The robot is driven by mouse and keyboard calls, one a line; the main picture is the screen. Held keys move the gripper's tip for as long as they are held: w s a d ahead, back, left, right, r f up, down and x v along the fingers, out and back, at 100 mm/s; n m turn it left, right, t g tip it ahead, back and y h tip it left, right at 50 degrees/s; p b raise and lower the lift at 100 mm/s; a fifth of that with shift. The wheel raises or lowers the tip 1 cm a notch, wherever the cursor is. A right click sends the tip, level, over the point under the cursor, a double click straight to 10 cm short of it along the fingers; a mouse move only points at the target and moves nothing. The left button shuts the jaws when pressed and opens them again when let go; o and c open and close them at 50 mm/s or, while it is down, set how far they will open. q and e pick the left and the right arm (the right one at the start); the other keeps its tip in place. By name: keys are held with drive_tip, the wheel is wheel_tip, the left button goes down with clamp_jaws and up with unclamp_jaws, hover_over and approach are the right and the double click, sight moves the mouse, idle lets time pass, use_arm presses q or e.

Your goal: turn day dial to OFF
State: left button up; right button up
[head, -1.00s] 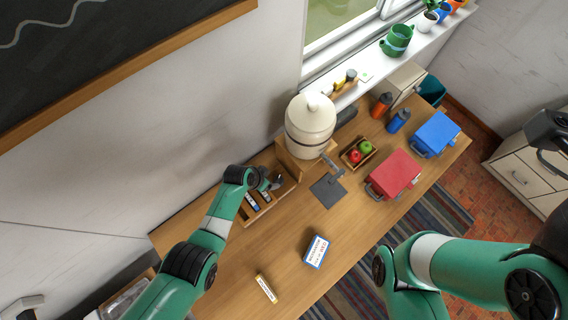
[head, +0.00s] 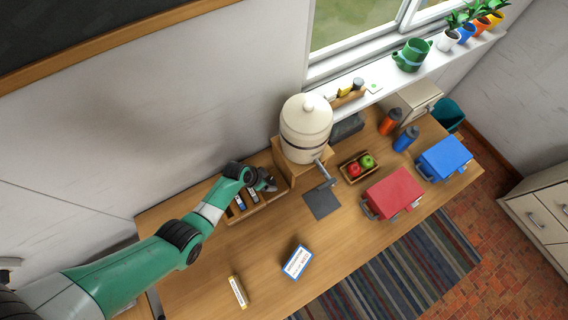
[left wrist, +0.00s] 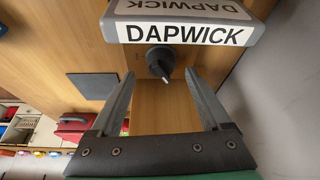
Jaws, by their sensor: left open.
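A dark round knob with a pale pointed tip (left wrist: 159,62) shows in the left wrist view, just beyond a grey block lettered DAPWICK (left wrist: 185,34). I take the knob for the day dial; faint marks lie beside it, but I cannot read OFF or its setting. My left gripper (left wrist: 160,75) is open, its two fingers apart on either side of the knob in the picture. I cannot tell whether they touch it. In the head view the left gripper (head: 268,185) is over the wooden tray (head: 262,212) and hides the dial. My right gripper is out of view.
A cream crock (head: 306,130) with a metal spigot stands right beside the left gripper. A dark mat (head: 322,204), fruit box (head: 348,177), red case (head: 393,193) and blue case (head: 445,158) lie to the right. A blue-white box (head: 297,262) lies on the open front of the desk (head: 265,255).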

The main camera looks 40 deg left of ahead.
sight(270, 182)
use_arm(q)
drive_tip(key=b+x, duration=0.1)
drive_tip(key=x, duration=0.1)
drive_tip(key=shift+w+a+f, duration=0.1)
drive_tip(key=shift+f, duration=0.3)
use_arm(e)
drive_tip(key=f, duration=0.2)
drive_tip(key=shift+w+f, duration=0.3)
use_arm(q)
clamp_jaws()
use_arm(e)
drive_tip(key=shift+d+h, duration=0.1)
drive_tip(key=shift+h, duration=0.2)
use_arm(q)
drive_tip(key=shift+r, duration=0.1)
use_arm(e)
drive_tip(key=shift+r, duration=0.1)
